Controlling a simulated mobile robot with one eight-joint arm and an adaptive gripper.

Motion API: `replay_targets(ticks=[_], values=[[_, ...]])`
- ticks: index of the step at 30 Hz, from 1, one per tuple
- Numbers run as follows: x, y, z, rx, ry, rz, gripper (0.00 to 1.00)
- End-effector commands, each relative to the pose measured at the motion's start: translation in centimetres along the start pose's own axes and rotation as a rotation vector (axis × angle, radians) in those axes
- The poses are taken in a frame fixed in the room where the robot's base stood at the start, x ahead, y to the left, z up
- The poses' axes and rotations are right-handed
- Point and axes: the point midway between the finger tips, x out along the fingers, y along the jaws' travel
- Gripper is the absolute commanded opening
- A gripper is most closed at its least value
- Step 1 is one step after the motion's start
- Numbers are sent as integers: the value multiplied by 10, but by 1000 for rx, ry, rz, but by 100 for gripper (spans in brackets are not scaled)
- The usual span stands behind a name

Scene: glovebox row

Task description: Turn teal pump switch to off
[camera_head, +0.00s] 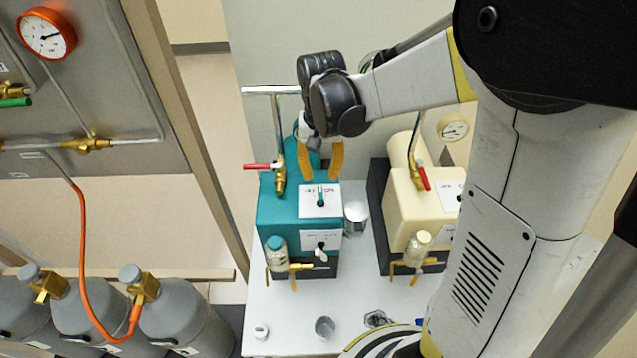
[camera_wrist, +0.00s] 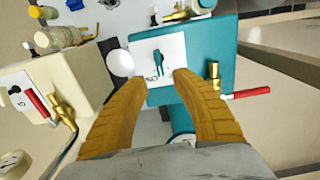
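The teal pump (camera_head: 275,212) stands on the white bench and also fills the upper right of the wrist view (camera_wrist: 212,45). Its switch (camera_head: 320,197) is a small teal lever on a white plate with black lettering too small to read surely. The switch (camera_wrist: 157,60) also shows in the wrist view, between and beyond my fingertips. My gripper (camera_head: 320,174) has two yellow-orange fingers, spread apart and empty, above the pump's back part. In the wrist view my gripper (camera_wrist: 160,58) frames the switch plate. I cannot tell whether a fingertip touches the pump.
A red-handled brass valve (camera_head: 279,172) rises from the teal pump's left. A cream pump (camera_head: 407,218) with a similar valve stands to the right. Grey gas cylinders (camera_head: 175,315) stand at lower left.

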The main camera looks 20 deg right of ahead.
Motion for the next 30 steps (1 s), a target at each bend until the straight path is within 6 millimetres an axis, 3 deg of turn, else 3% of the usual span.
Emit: replay_targets(ticks=[3, 9, 21, 22, 25, 30], values=[[28, 0, 0, 0, 1, 0, 32], [56, 0, 0, -1, 1, 0, 32], [63, 0, 0, -1, 1, 0, 32], [63, 0, 0, -1, 1, 0, 28], [63, 0, 0, -1, 1, 0, 0], [63, 0, 0, -1, 1, 0, 0]])
